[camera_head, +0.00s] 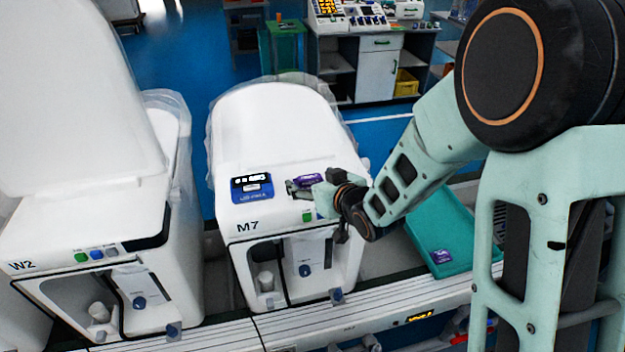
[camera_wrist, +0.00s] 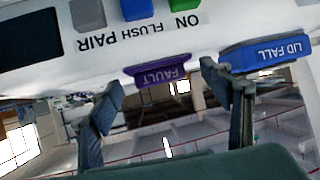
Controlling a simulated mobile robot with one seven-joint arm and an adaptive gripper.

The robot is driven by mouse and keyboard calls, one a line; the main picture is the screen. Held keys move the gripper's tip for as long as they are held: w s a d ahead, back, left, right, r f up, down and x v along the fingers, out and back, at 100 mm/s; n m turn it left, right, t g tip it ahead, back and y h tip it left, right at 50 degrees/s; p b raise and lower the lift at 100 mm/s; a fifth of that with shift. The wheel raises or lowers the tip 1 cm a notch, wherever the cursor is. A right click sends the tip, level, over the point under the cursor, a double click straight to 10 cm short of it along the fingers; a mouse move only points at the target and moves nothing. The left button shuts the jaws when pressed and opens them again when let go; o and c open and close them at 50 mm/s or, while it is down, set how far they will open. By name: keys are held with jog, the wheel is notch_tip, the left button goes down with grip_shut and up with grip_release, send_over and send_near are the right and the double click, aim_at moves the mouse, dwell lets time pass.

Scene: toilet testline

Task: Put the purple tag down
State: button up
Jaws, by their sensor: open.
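A purple tag (camera_head: 307,180) is on the top of the white toilet marked M7 (camera_head: 270,125), right beside my gripper. In the wrist view the purple tag (camera_wrist: 158,76) reads FAULT, upside down, and shows between the two fingertips. My gripper (camera_head: 293,188) is at the front right of the toilet's top. Its fingers (camera_wrist: 162,82) are spread, with a visible gap on both sides of the tag. The arm hides part of the toilet's right side.
A blue LID FALL tag (camera_wrist: 265,53) is beside the purple one. A teal tray (camera_head: 462,218) holds another purple tag (camera_head: 441,256) at right. The toilet marked W2 (camera_head: 80,225) stands at left. Buttons (camera_wrist: 136,8) sit close to the fingers.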

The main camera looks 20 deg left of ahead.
jog(key=shift+r, duration=0.1)
jog(key=shift+d, duration=0.1)
jog(key=v, duration=0.7)
jog(key=shift+d+r+b, duration=0.1)
jog(key=shift+d+b, duration=0.1)
jog(key=shift+b, duration=0.15)
